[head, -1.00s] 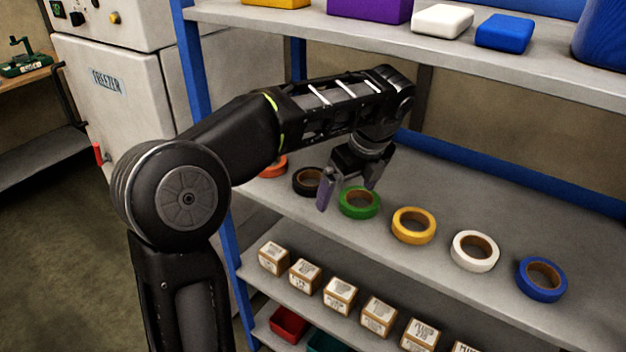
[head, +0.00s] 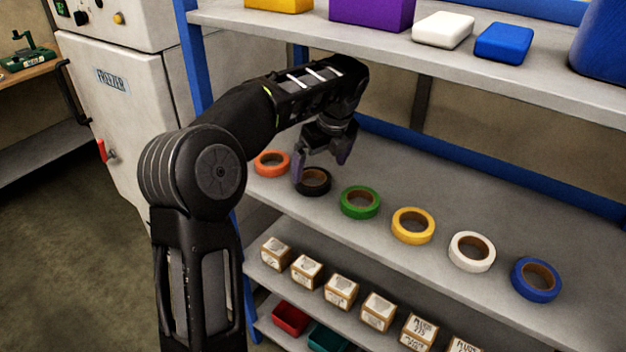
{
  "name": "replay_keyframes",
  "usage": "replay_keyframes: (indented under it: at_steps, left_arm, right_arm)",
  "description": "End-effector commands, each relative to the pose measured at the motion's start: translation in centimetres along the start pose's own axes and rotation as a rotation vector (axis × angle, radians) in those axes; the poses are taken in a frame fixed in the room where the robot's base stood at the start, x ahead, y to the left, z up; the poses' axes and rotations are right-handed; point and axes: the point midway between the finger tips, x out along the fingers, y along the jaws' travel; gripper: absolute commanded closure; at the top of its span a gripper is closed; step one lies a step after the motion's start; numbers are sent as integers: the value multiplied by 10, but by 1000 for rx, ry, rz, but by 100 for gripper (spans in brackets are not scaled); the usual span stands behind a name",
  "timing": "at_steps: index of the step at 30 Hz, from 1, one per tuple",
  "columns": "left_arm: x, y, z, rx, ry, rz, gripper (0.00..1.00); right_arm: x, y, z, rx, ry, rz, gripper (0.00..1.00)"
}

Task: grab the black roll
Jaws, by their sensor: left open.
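The black roll (head: 316,188) lies flat on the middle shelf, between the orange roll (head: 271,163) and the green roll (head: 360,202). Its left edge is partly hidden by a finger of my left gripper (head: 322,166). My left gripper is open and empty, pointing down just above the black roll. One finger is at the roll's left side and the other is above and behind it to the right. I cannot tell whether a finger touches the roll. My right gripper is not in view.
Yellow (head: 412,225), white (head: 472,251) and blue (head: 536,279) rolls continue the row to the right. The upper shelf (head: 400,45) holds boxes above the arm. Small cartons (head: 341,292) stand on the shelf below. A blue post (head: 194,75) is at the left, beside a freezer (head: 125,115).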

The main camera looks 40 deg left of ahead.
Motion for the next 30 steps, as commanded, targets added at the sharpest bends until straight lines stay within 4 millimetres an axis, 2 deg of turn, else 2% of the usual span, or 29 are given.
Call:
replay_keyframes:
  at_steps: [5,8,13,18,30]
  left_arm:
    - [0,0,3,-1,0,1,0]
    - [2,0,13,-1,0,1,0]
    - [32,1,11,1,2,4,0]
    - [51,1,12,-1,0,2,0]
    - [53,1,11,-1,-1,0,0]
  right_arm:
    - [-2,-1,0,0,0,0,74]
    - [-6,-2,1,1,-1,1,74]
    - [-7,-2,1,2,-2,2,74]
    - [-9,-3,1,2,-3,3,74]
    - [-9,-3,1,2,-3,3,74]
